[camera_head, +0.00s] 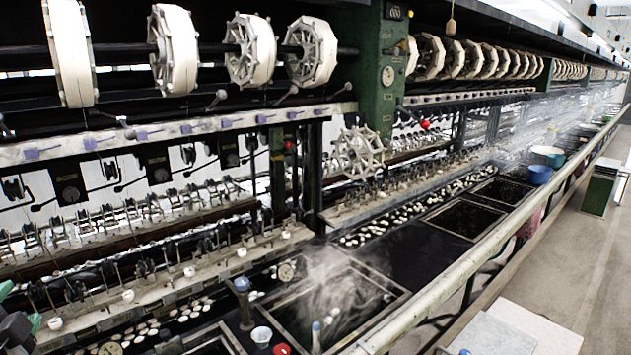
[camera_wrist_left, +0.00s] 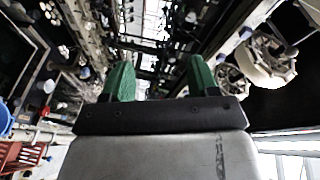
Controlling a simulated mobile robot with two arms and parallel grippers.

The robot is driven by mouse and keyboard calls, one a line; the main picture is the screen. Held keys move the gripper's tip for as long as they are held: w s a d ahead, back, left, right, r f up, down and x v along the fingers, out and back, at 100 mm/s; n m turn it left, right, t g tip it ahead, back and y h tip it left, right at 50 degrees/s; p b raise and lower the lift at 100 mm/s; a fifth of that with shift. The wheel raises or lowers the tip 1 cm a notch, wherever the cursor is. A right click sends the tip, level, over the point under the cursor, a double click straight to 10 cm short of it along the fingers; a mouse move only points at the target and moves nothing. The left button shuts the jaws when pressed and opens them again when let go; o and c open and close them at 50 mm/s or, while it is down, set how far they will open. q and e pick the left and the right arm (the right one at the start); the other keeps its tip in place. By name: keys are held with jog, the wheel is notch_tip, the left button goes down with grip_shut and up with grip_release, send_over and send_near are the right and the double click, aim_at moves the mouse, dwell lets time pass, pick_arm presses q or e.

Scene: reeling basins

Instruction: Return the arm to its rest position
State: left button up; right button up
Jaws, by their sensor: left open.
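My left gripper (camera_head: 18,305) shows only in part at the lower left edge of the head view, as green fingertips and a dark body. In the left wrist view the left gripper (camera_wrist_left: 160,80) has its two green fingers apart, with nothing between them. It is in the air in front of the reeling machine, and no contact with anything shows. Most of the left arm is outside the head view. My right gripper is not in view.
A steaming basin (camera_head: 390,301) lies at the lower middle, with white cocoons nearby. A pale rail (camera_head: 440,290) runs along the machine's front. White reels (camera_head: 253,50) hang above on the machine. A blue bowl (camera_head: 539,175) stands farther back.

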pick_arm(q)
jog(key=s+d+f+n+g+h, duration=0.1)
jog(key=s+d+f+n+g, duration=0.25)
jog(key=f, duration=0.65)
jog(key=s+d+f+n+g+h, duration=0.1)
jog(key=s+d+f+n+g, duration=0.25)
jog(key=f, duration=0.65)
jog(key=s+d+f+n+g+h, duration=0.1)
jog(key=s+d+f+g+h, duration=0.15)
jog(key=s+d+f, duration=0.4)
jog(key=s+d+f+n+g+h, duration=0.1)
jog(key=s+d+f+g+h, duration=0.15)
jog(key=s+d, duration=0.7)
notch_tip(320, 180, down, 31)
jog(key=w+d+g+b, duration=0.2)
jog(key=b, duration=0.3)
jog(key=s+a+f+m+g+b, duration=0.1)
jog(key=s+a+f+b, duration=0.2)
jog(key=s+f, duration=1.3)
notch_tip(320, 180, down, 4)
jog(key=shift+a+f+y+b, duration=0.2)
jog(key=shift+y+b, duration=0.2)
jog(key=shift+b, duration=0.2)
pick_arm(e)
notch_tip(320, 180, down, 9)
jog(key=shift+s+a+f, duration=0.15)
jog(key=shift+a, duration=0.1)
